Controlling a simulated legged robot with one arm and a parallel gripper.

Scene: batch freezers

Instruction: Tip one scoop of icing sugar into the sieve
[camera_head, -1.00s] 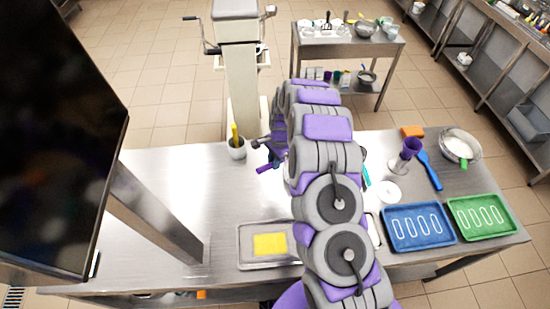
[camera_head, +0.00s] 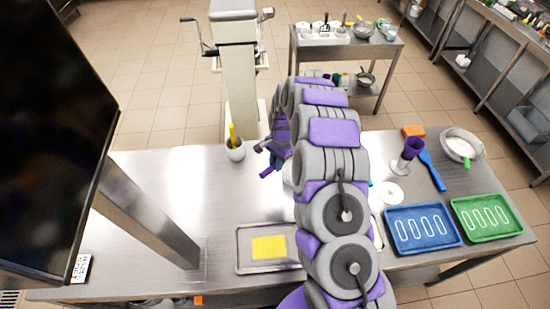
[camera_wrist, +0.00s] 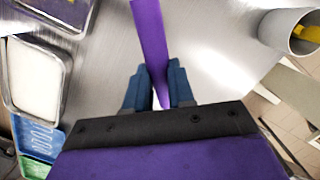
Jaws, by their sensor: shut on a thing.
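My gripper (camera_wrist: 160,88) is shut on a long flat purple utensil (camera_wrist: 150,40), which runs away from the fingers in the wrist view. The utensil's far end is out of frame, so I cannot tell its type. In the head view my gripper (camera_head: 266,148) hangs over the table, right of the grey pot, with a purple part (camera_head: 268,171) below it. A bowl (camera_head: 479,150) of white powder with a green handle (camera_head: 466,163) stands at the table's far right. I cannot make out a sieve; my arm hides the middle of the table.
A grey pot (camera_head: 235,153) with a yellow tool stands at the back edge. A metal tray (camera_head: 245,262) with a yellow sheet lies in front. Blue (camera_head: 421,247) and green (camera_head: 500,231) trays, a purple cup (camera_head: 413,146) and a blue utensil (camera_head: 432,171) are right. A screen (camera_head: 50,130) stands left.

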